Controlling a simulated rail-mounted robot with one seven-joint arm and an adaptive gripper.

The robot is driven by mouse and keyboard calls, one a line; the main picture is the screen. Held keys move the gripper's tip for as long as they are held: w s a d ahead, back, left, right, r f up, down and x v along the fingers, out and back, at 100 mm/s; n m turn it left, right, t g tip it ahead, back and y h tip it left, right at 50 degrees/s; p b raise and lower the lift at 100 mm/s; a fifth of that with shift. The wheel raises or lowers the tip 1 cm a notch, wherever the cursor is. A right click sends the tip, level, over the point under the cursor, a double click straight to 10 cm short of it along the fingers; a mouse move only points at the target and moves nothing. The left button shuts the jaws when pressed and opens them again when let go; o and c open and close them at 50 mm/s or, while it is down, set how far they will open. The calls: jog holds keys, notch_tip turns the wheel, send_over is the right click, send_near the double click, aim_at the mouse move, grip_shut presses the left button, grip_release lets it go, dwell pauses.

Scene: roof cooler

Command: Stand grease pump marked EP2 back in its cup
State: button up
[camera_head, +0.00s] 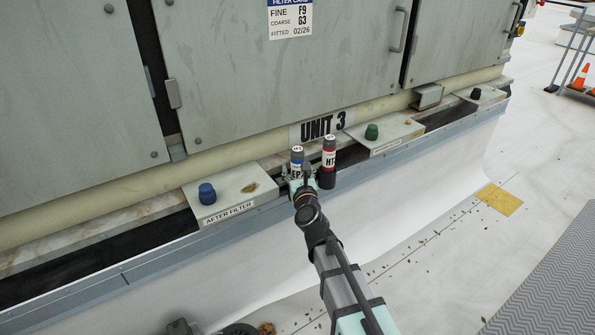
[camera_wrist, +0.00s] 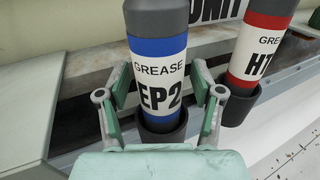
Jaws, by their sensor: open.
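The grease pump marked EP2 (camera_wrist: 158,75) has a grey body, a blue band and a white label. In the wrist view it stands upright with its lower end in a dark round cup (camera_wrist: 165,130). Its top also shows in the head view (camera_head: 297,155). My gripper (camera_wrist: 161,88) is open, with one finger on each side of the pump around its label. A gap shows between the pump and each finger. In the head view my gripper (camera_head: 302,183) hides the pump's lower part and its cup.
A red-banded grease pump marked HT (camera_wrist: 262,50) stands in its own dark cup (camera_wrist: 240,104) close on the right. The cabinet (camera_head: 280,75) with the UNIT 3 sign rises behind. Ledge plates with a blue knob (camera_head: 207,193) and a green knob (camera_head: 371,131) flank the pumps.

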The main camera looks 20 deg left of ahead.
jog(key=shift+r+p, duration=0.55)
jog(key=shift+r, duration=0.05)
jog(key=p+v, duration=0.3)
jog(key=v, duration=0.9)
jog(key=shift+r, duration=0.1)
